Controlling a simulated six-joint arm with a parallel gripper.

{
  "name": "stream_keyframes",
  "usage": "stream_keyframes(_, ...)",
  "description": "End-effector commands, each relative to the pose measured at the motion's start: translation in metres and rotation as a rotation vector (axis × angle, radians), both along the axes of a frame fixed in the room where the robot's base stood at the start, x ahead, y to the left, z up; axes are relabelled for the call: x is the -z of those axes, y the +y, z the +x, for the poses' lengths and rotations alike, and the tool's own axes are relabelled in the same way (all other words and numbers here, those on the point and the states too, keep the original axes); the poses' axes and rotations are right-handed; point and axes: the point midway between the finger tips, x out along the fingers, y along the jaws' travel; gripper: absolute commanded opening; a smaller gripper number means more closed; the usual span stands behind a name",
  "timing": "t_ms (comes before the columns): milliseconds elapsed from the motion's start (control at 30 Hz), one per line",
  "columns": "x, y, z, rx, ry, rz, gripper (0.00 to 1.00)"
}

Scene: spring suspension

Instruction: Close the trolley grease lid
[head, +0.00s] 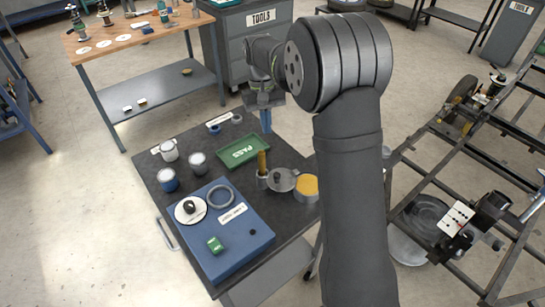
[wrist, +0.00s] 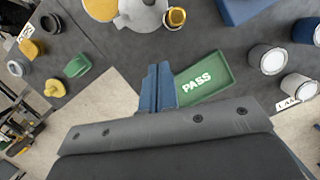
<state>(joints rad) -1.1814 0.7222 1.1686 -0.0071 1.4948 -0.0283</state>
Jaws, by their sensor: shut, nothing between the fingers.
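The grease pot (head: 306,190) stands on the right side of the dark trolley top, its round yellow grease surface uncovered. Its grey round lid (head: 282,180), with a dark knob, is beside the pot, on its left; I cannot tell whether they are joined. The wrist view shows the grease (wrist: 101,8) and the lid (wrist: 140,14) at its top edge. My gripper (head: 266,130), with blue fingers, points down near the trolley's far edge, apart from the lid. In the wrist view its fingers (wrist: 159,68) are together and empty.
A green PASS tray (head: 243,150) lies close to my gripper. A small pot (head: 261,180) with an upright yellowish handle stands just left of the lid. A blue case (head: 233,245) and several paint cans (head: 169,150) fill the left side. A metal frame (head: 460,160) stands to the right.

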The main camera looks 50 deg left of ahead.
Motion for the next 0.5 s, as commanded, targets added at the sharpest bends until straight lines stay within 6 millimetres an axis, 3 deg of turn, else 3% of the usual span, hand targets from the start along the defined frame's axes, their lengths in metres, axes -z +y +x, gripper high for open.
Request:
stream_keyframes(167,0.016,-0.004,-0.003,-0.001,0.001,-0.004,0.0)
stream_keyframes(500,0.086,-0.021,-0.009,-0.001,0.002,-0.006,0.0)
